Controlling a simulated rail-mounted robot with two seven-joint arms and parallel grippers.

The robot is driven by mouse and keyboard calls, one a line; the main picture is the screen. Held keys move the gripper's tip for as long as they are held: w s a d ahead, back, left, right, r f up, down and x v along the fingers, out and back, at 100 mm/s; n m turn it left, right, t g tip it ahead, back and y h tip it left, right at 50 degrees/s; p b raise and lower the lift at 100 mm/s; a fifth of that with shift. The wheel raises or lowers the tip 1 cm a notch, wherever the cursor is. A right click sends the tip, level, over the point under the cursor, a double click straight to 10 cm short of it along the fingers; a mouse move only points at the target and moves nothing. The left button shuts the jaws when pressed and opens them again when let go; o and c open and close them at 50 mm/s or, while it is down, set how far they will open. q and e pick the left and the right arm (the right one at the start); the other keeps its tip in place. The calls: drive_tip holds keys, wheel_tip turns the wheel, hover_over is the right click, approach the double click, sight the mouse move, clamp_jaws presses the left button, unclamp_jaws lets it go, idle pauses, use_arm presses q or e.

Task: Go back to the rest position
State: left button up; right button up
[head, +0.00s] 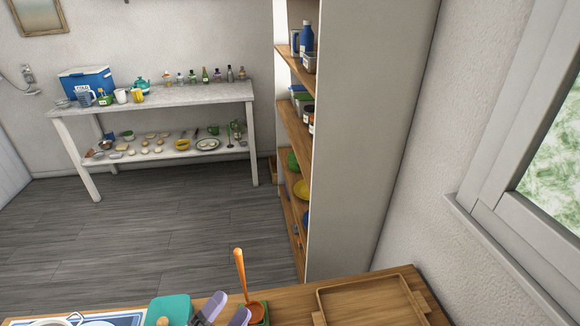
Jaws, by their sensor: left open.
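My left gripper (227,310) shows only at the bottom edge of the head view, as two lavender-grey fingertips. They are apart, with nothing seen between them. The fingers are over or beside the wooden counter (290,302), just left of an orange ladle (240,270). The ladle stands upright by a small green container (264,316); I cannot tell whether the fingers touch either. The rest of this gripper is cut off by the frame. My right gripper is not in view.
A teal object (171,309) lies left of the fingers, and a wooden tray (370,302) lies to the right. A tall shelf (360,130) stands beyond the counter. A white table (170,98) with a blue cooler (87,83) stands far left. The grey floor (150,235) between is clear.

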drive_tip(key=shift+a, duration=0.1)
use_arm(q)
drive_tip(key=s+a+f+n+g+y, duration=0.2)
drive_tip(key=s+a+f+n+y, duration=0.25)
drive_tip(key=f+n+y, duration=0.3)
drive_tip(key=s+a+f+n+g+y, duration=0.2)
drive_tip(key=s+a+f+n+y, duration=0.2)
drive_tip(key=a+f+n+y, duration=0.25)
drive_tip(key=s+f+n+g, duration=0.1)
drive_tip(key=s+f+g, duration=0.1)
drive_tip(key=s, duration=0.4)
drive_tip(key=s+f+n+g, duration=0.1)
drive_tip(key=s+f+g, duration=0.2)
drive_tip(key=s+g, duration=0.2)
drive_tip(key=s+d+f+n+g+h, duration=0.1)
drive_tip(key=s+f+g, duration=0.2)
drive_tip(key=s, duration=0.5)
drive_tip(key=shift+d+g, duration=0.1)
drive_tip(key=shift+g, duration=0.2)
wheel_tip(320, 180, up, 36)
drive_tip(key=p, duration=3.6)
drive_tip(key=shift+w, duration=0.4)
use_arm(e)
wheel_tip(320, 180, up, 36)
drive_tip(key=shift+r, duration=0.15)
use_arm(q)
drive_tip(key=shift+r, duration=0.1)
